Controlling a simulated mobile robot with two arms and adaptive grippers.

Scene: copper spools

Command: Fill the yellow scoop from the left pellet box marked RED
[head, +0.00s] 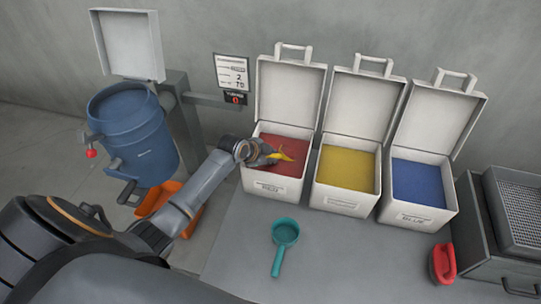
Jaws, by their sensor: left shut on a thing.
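The left pellet box (255,182) is white with its lid up and holds red pellets (292,168). My left gripper (270,155) is over this box, shut on the yellow scoop (286,154). The scoop is at the red pellets, tilted and small in view. I cannot tell whether it touches them or holds any. The gripper's fingers are partly hidden by its own wrist. My right gripper is not in view.
Open boxes of yellow pellets (345,170) and blue pellets (418,183) stand to the right. A teal scoop (285,232) lies on the grey table (340,260). A red object (443,264) is at right. A blue drum (132,130) stands left, above an orange tray (187,219).

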